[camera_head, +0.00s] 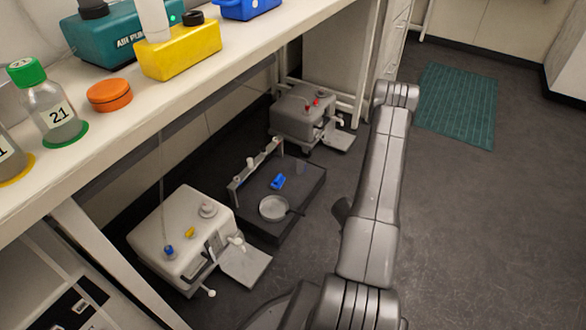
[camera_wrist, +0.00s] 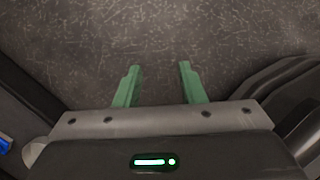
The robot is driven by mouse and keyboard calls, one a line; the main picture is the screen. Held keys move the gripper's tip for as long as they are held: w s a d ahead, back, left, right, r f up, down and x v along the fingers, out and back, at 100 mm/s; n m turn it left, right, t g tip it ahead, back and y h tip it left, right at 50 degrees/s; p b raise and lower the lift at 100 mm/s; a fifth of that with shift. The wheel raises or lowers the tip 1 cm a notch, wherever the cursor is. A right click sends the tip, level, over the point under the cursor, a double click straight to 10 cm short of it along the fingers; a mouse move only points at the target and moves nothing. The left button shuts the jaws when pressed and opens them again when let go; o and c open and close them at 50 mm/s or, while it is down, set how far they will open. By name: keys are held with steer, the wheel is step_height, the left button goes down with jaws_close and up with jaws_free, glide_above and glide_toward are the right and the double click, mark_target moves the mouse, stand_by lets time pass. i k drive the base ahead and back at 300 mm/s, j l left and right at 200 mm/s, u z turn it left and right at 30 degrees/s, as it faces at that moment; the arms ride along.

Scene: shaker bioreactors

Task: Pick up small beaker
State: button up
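A faint, clear upright vessel (camera_head: 300,168), which could be the small beaker, stands toward the back right of a low dark platform (camera_head: 292,216) on the floor; it is too small to be sure. My gripper (camera_wrist: 158,76) shows in the wrist view with its two green fingers apart and nothing between them. Only bare dark floor lies beyond the fingertips. In the head view my arm rises to the right of the platform, and the fingers cannot be made out.
A round pale dish (camera_head: 273,208) and a blue item (camera_head: 278,181) are on the platform. A bench (camera_head: 130,110) overhangs at left, holding a bottle (camera_head: 52,108) and a yellow box (camera_head: 178,53). Floor at right is clear around a green mat (camera_head: 457,103).

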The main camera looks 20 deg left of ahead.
mark_target(300, 166)
steer(key=i+u, duration=0.1)
steer(key=u, duration=0.4)
steer(key=i+l+u, duration=0.1)
steer(key=u, duration=0.4)
steer(key=l+u, duration=0.2)
steer(key=u, duration=0.25)
steer(key=i+l+u, duration=0.15)
steer(key=l, duration=0.15)
steer(key=i+l+u, duration=0.15)
steer(key=l, duration=0.2)
steer(key=i+l+u, duration=0.1)
steer(key=l, duration=0.25)
steer(key=l+u, duration=0.15)
steer(key=l, duration=0.2)
steer(key=i+l, duration=0.55)
steer(key=l, duration=0.2)
